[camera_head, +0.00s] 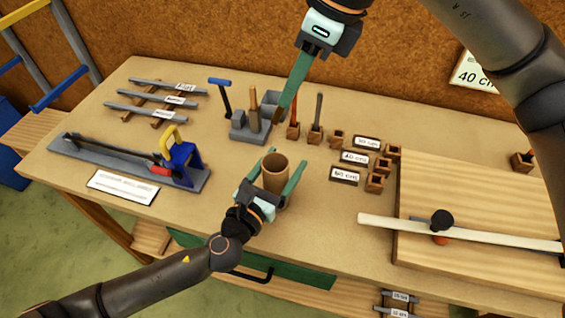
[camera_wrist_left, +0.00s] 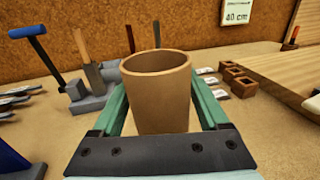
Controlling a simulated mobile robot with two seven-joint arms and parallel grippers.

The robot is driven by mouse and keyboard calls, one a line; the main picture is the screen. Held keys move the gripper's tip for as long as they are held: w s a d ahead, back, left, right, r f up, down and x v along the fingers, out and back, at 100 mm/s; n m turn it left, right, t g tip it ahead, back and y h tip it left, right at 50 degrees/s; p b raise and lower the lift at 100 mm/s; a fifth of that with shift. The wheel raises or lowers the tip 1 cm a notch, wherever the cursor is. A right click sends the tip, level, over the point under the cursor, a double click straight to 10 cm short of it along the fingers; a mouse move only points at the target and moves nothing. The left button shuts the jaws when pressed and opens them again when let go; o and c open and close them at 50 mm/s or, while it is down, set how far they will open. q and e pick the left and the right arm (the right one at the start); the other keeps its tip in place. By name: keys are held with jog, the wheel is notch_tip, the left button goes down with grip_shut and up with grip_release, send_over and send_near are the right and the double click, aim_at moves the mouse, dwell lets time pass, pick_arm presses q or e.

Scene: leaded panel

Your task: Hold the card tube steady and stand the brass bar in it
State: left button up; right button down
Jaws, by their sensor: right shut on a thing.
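The card tube (camera_head: 275,174) is a brown open-topped cylinder standing upright on the bench; it also fills the middle of the left wrist view (camera_wrist_left: 157,95). My left gripper (camera_head: 276,172) has one green finger on each side of it, with a gap visible beside the tube, so it looks open around it. My right gripper (camera_head: 282,108) reaches down from the top, beyond the tube, its green fingers together. A small brownish piece (camera_head: 277,116) shows at its fingertips, apparently the brass bar; most of it is hidden by the fingers.
A grey tool stand (camera_head: 246,134) and small wooden holders with upright bars (camera_head: 317,116) stand just behind the tube. Labelled wooden blocks (camera_head: 375,183) and a wooden board (camera_head: 480,190) with a pale strip lie right. A grey cutting jig (camera_head: 120,160) lies left.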

pick_arm(q)
jog(key=c, duration=1.1)
jog(key=shift+o, duration=0.2)
pick_arm(e)
notch_tip(320, 180, down, 13)
dwell(0.9)
jog(key=c, duration=0.8)
grip_release()
jog(key=shift+r, duration=0.1)
jog(key=v, duration=1.1)
jog(key=shift+d+r, duration=0.15)
jog(key=shift+r, duration=0.25)
jog(key=shift+s, duration=0.1)
